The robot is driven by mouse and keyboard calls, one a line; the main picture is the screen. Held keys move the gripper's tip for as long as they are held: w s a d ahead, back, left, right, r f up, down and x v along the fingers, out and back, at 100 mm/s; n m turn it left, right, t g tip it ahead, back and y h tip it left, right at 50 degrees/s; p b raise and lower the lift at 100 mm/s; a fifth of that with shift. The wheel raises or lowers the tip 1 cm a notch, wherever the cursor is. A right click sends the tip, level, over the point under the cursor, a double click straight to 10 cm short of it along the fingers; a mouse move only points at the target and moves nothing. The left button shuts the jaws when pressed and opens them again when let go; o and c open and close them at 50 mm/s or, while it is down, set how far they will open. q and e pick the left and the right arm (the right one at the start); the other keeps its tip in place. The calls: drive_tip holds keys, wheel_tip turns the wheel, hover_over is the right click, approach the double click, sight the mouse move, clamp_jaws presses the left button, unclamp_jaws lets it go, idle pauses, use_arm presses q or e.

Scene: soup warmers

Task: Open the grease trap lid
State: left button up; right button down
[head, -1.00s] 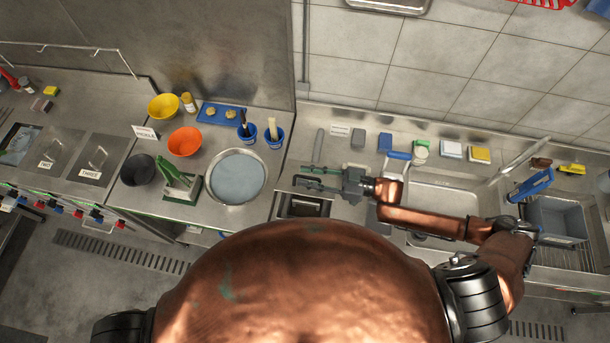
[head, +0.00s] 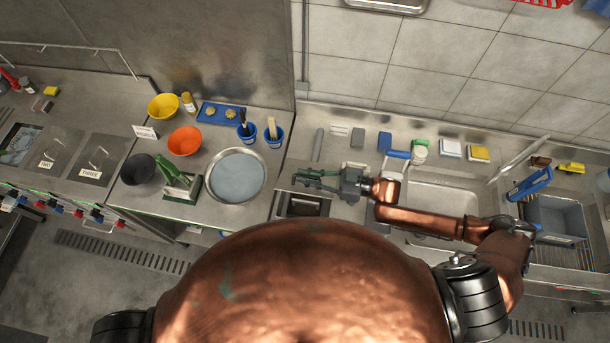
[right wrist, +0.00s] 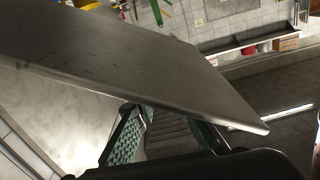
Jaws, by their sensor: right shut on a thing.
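A flat grey metal plate, which I take to be the grease trap lid (right wrist: 130,62), fills the upper left of the right wrist view and slants across it. My right gripper (head: 308,180) reaches left over the counter in the head view. In the right wrist view its green padded fingers (right wrist: 168,135) are at the plate's lower edge, and it is shut on the plate; the exact contact is partly hidden. A dark rectangular recess (head: 303,208) shows just below the gripper in the head view. My left gripper is out of view.
A round metal basin (head: 236,177) stands left of the gripper. A sink (head: 440,195) lies to the right under my right arm. A grey sponge (head: 357,138), a blue sponge (head: 385,141) and a blue-handled tool (head: 398,154) lie behind the arm.

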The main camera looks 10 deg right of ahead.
drive_tip(key=w+d+r+m, duration=0.2)
drive_tip(key=w+m, duration=0.1)
drive_tip(key=w, duration=0.2)
drive_tip(key=w+d+r+m, duration=0.2)
drive_tip(key=w, duration=0.3)
drive_tip(key=shift+w+r+m, duration=0.3)
drive_tip(key=shift+w+m, duration=0.1)
drive_tip(key=c, duration=2)
unclamp_jaws()
drive_tip(key=shift+d+f, duration=0.1)
drive_tip(key=shift+d, duration=0.1)
drive_tip(key=shift+c, duration=0.2)
drive_tip(key=shift+s+a+r, duration=0.1)
drive_tip(key=shift+s+r, duration=0.05)
drive_tip(key=shift+r, duration=0.05)
wheel_tip(320, 180, up, 10)
